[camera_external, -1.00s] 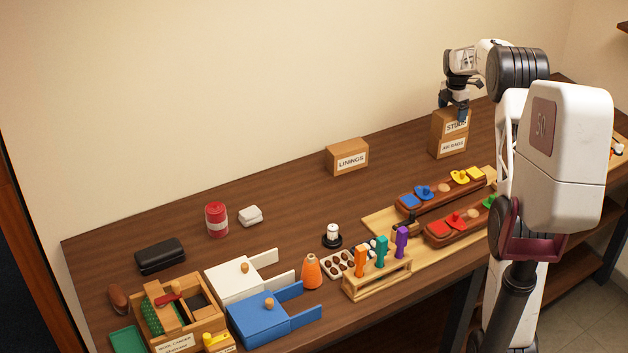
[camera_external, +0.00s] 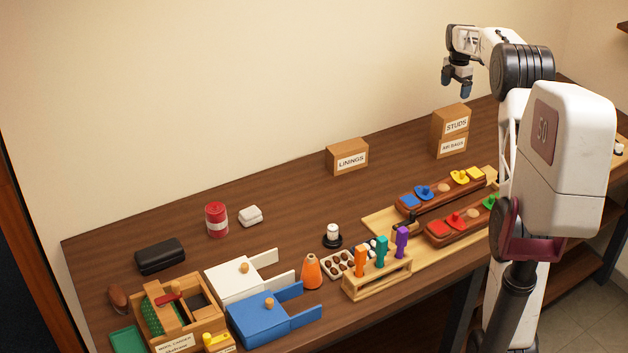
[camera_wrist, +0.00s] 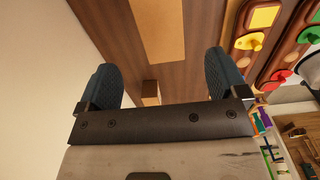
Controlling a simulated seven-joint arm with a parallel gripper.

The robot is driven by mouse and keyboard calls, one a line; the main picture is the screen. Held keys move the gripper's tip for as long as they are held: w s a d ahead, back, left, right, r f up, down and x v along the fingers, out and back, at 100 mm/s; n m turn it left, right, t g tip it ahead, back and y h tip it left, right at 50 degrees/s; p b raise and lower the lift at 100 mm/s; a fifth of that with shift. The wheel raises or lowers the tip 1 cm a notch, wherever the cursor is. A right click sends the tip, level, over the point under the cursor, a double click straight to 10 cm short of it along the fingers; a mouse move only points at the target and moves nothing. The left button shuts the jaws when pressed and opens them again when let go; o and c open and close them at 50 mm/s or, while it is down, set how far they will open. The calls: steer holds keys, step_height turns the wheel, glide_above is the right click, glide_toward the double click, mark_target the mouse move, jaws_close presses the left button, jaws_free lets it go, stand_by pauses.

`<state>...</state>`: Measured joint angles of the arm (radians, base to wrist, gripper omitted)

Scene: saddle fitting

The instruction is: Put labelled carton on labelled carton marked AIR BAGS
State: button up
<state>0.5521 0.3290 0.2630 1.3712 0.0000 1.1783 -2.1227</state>
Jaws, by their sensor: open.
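The carton labelled STUDS (camera_external: 456,124) sits on top of the carton labelled AIR BAGS (camera_external: 453,147) near the wall at the back right. The two are stacked closely, with their fronts roughly in line. My gripper (camera_external: 457,89) is above the stack, open and empty, with a clear gap below it. In the wrist view my two fingers (camera_wrist: 162,88) are spread apart, and a tan carton top (camera_wrist: 157,25) shows beyond them. The carton labelled LININGS (camera_external: 347,159) stands alone on the table to the left. It may be the small brown box between the fingers in the wrist view.
Saddle-like brown blocks with coloured pieces (camera_external: 455,219) lie on a wooden board in front of the stack. A rack with coloured handles (camera_external: 376,277), drawers, a red can (camera_external: 216,219) and a black case (camera_external: 160,256) are further left. The table between LININGS and the stack is clear.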

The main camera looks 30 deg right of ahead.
steer(key=shift+a, duration=0.1)
stand_by(0.5)
steer(key=s+a+r+m, duration=0.3)
steer(key=s+a, duration=0.3)
steer(key=a, duration=0.4)
steer(key=s+a+r+m+t, duration=0.1)
steer(key=s+a+r+m, duration=0.25)
steer(key=s+a, duration=0.5)
steer(key=s+a+r+m, duration=0.25)
steer(key=s+a, duration=0.25)
steer(key=a, duration=0.7)
steer(key=s+a+f+m, duration=0.2)
steer(key=s+a, duration=0.4)
steer(key=s, duration=0.4)
steer(key=s+a+f+m+t, duration=0.1)
steer(key=s+a+f+m, duration=0.2)
steer(key=s+a, duration=0.3)
steer(key=s+a+f+m, duration=0.2)
steer(key=s+a+m, duration=0.2)
steer(key=s, duration=1)
steer(key=shift+s+a+f+t, duration=0.25)
steer(key=shift+a+f+t, duration=0.1)
steer(key=shift+a, duration=0.6)
